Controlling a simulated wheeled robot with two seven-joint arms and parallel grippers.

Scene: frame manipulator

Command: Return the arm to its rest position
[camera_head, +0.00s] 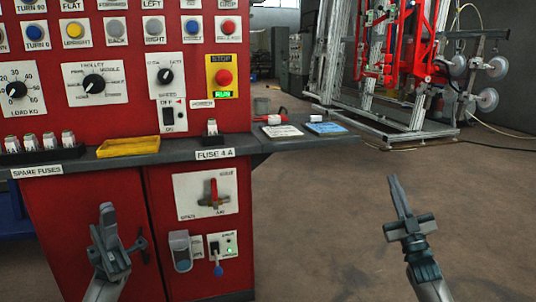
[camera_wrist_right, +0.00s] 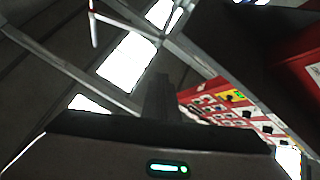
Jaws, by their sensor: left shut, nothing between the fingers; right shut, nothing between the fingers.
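My left gripper (camera_head: 107,222) is shut and empty in the head view. It is raised in front of the red cabinet's lower doors, at the lower left. My right gripper (camera_head: 397,192) is shut and empty, pointing up over the open floor at the right, clear of the cabinet and the side shelf. In the right wrist view the right gripper's fingers (camera_wrist_right: 156,98) are together, with the ceiling lights and beams behind them.
The red control cabinet (camera_head: 120,78) has knobs, buttons and a red stop button (camera_head: 224,77). A yellow tray (camera_head: 128,147) lies on its grey ledge. A side shelf (camera_head: 290,139) sticks out at right. A metal frame with a red manipulator (camera_head: 400,60) stands behind. The right floor is clear.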

